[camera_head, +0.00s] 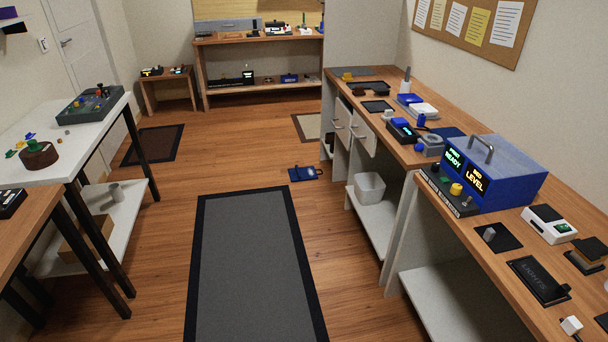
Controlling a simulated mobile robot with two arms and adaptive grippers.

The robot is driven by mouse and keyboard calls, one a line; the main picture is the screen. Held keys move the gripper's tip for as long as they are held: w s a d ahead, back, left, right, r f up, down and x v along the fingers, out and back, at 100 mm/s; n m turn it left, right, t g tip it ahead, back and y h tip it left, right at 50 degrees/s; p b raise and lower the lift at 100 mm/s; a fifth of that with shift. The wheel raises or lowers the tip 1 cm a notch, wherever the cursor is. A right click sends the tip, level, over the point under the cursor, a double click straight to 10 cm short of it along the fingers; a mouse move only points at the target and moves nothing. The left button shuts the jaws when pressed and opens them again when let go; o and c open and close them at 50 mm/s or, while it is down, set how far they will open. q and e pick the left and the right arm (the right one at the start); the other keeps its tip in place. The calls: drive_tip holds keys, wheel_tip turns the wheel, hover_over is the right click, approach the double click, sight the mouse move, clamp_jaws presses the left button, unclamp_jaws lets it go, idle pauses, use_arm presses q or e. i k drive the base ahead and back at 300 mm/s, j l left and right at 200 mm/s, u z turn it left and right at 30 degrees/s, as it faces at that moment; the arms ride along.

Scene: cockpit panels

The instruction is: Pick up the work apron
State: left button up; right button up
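A flat dark blue item (304,174) with a pale patch lies on the wooden floor, and it looks like the folded work apron. It is just right of the long grey mat's far end and left of the right-hand counter. Nothing covers it. Neither of my grippers is in view.
A long grey mat (245,262) with a black border lies on open floor in the middle. A white table (65,140) stands at left. A long wooden counter (408,150) with devices runs along the right, with a white bin (369,187) on its lower shelf. A workbench (258,88) stands at the back.

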sight(296, 174)
drive_tip(key=i+j+u, duration=0.3)
drive_tip(key=i, duration=0.2)
drive_tip(key=i+j+u, duration=0.2)
drive_tip(key=i+u, duration=0.15)
drive_tip(key=i, duration=0.2)
drive_tip(key=i+u, duration=0.3)
drive_tip(key=i, duration=0.25)
drive_tip(key=i+j+z, duration=0.15)
drive_tip(key=i+z, duration=0.2)
drive_tip(key=i, duration=0.25)
drive_tip(key=i+j+z, duration=0.3)
drive_tip(key=i, duration=0.3)
drive_tip(key=i+j+z, duration=0.35)
drive_tip(key=i+j, duration=0.1)
drive_tip(key=i, duration=0.1)
